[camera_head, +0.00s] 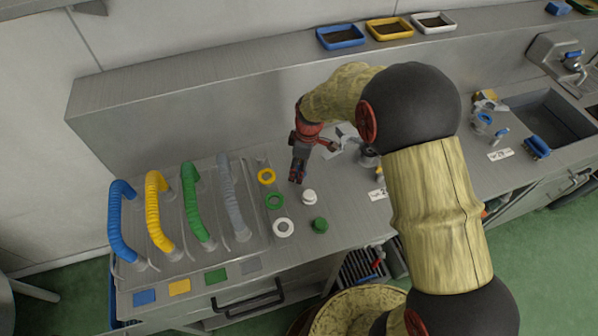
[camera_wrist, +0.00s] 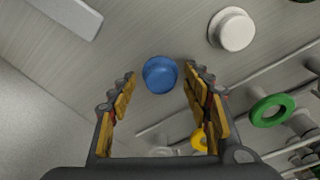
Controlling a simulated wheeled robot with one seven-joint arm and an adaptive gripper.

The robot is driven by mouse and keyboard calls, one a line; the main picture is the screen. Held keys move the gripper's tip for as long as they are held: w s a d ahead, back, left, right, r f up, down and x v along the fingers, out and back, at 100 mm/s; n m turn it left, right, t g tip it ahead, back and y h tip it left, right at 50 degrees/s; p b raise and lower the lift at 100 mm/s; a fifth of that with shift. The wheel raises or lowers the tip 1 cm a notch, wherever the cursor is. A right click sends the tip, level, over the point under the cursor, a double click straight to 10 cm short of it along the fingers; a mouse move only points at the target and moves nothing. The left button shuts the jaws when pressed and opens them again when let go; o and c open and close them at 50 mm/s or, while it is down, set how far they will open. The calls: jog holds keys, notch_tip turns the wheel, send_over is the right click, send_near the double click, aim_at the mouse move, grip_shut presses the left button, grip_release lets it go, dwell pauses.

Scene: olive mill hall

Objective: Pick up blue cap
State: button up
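The blue cap (camera_wrist: 160,74) is a small round cap standing on the steel bench in the wrist view. It shows between and just beyond the two fingertips of my gripper (camera_wrist: 159,88). The fingers are spread wide and hold nothing, and the cap looks clear of both. In the head view my gripper (camera_head: 298,174) points down over the bench, and I cannot clearly make out the blue cap there. A white cap (camera_head: 309,197) stands close by; it also shows in the wrist view (camera_wrist: 232,29). A green cap (camera_head: 320,225) stands nearer the front edge.
A yellow ring (camera_head: 266,176), a green ring (camera_head: 275,201) and a white ring (camera_head: 283,228) lie left of the caps. Further left stand several coloured hoses, including a grey one (camera_head: 232,196). A raised ledge (camera_head: 220,88) runs behind. A sink (camera_head: 550,115) is at right.

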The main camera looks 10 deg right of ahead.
jog(key=shift+c, duration=1.2)
jog(key=shift+s, duration=0.1)
jog(key=c, duration=0.7)
jog(key=shift+c, duration=0.7)
